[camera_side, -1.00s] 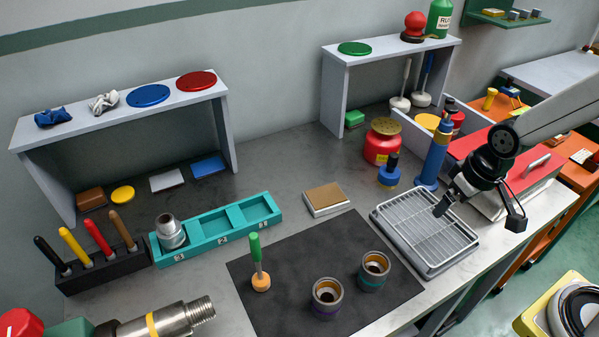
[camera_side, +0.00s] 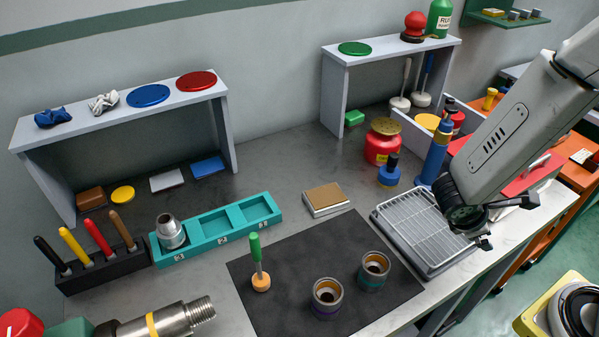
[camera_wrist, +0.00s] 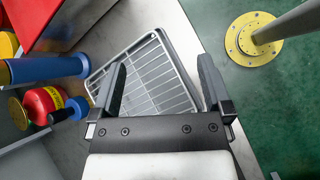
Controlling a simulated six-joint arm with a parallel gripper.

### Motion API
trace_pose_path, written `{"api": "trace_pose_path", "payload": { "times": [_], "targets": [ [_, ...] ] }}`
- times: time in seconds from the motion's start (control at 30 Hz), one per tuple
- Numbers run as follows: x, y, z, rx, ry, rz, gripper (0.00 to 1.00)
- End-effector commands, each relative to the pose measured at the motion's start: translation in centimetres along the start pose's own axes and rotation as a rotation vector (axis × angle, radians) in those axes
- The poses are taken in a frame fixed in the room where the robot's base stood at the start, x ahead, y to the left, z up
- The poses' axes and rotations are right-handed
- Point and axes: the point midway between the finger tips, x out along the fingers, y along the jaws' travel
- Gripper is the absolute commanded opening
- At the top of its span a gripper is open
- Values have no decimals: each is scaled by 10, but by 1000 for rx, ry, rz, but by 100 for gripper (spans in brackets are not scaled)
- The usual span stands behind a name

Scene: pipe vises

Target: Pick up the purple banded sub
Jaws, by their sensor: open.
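The purple banded sub (camera_side: 327,297) is a short grey metal cylinder with an orange-brown inner ring and a purple band low on its side. It stands upright on the dark mat (camera_side: 290,249), left of a similar sub with a teal band (camera_side: 374,271). My gripper (camera_side: 484,228) is at the right, over the right side of the wire-rack tray, well away from both subs. In the wrist view my gripper (camera_wrist: 162,80) is open with nothing between its fingers, and the tray's rack (camera_wrist: 150,75) shows beyond. The subs are not in the wrist view.
A green-handled brush (camera_side: 257,262) stands on the mat left of the purple banded sub. A teal three-slot holder (camera_side: 218,228) holds a metal fitting (camera_side: 171,231). The wire-rack tray (camera_side: 412,228) and a blue cylinder (camera_side: 435,155) stand at the right. The mat's front right is clear.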

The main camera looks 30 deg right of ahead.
Motion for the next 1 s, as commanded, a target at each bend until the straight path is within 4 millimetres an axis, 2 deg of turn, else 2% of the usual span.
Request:
{"api": "trace_pose_path", "payload": {
  "times": [0.27,0.47,0.6,0.77,0.87,1.0],
  "targets": [
    [-8,31,-12,-330,-201,354,100],
    [-30,53,-39,-525,-301,650,100],
    [-51,60,-66,-644,-343,874,100],
    [-79,57,-102,-762,-358,1142,100],
    [-98,47,-127,-823,-346,1315,100],
    [-123,24,-159,-896,-301,1554,100]
  ]
}}
